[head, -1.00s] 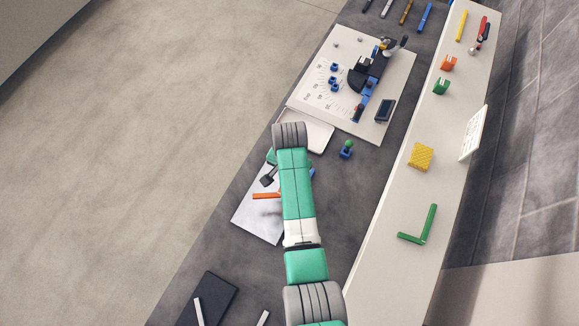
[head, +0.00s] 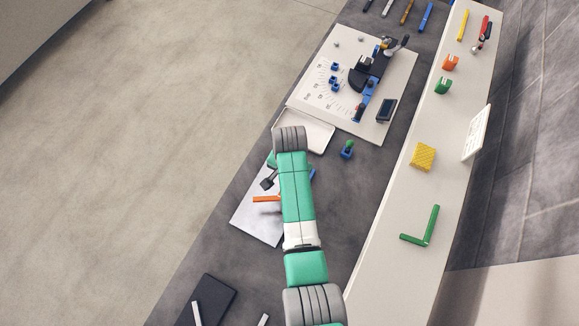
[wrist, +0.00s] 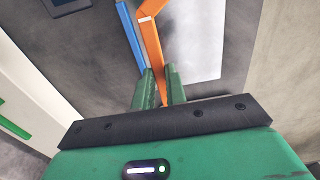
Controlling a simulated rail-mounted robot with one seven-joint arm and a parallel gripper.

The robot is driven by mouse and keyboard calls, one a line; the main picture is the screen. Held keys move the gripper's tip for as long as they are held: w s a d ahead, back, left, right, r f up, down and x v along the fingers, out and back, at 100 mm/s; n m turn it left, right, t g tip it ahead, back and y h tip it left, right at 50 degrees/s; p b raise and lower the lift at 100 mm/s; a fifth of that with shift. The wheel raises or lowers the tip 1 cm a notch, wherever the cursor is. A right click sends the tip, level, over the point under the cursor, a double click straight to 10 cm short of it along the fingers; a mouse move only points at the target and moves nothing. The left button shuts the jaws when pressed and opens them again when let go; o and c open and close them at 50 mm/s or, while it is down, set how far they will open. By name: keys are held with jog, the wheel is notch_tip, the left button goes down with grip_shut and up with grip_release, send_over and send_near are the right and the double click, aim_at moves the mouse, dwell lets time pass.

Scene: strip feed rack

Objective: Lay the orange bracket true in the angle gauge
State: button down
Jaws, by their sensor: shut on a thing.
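The orange bracket (head: 266,199) shows as a short bar beside my arm in the head view, over a pale shiny plate (head: 255,222). In the wrist view the bracket (wrist: 154,40) is bent, with a pale mark near the bend, and its near end lies between the green fingers of my gripper (wrist: 160,88). My gripper is shut on it. In the head view my arm hides most of the gripper and part of the bracket. The angle gauge (head: 366,84), black and blue, stands on a white board (head: 312,98) farther up the bench, apart from the bracket.
A blue bar (wrist: 131,40) lies beside the bracket. A white tray (head: 318,134) sits between plate and board. A blue and green piece (head: 347,150) stands right of the tray. The right ledge holds a yellow block (head: 423,157) and a green angle piece (head: 428,232).

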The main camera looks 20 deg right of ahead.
jog(key=shift+f+b, duration=3.1)
jog(key=shift+f, duration=0.95)
jog(key=c, duration=1.3)
grip_release()
jog(key=shift+c, duration=0.2)
notch_tip(320, 180, up, 8)
jog(key=shift+f+p, duration=0.1)
jog(key=shift+p, duration=0.7)
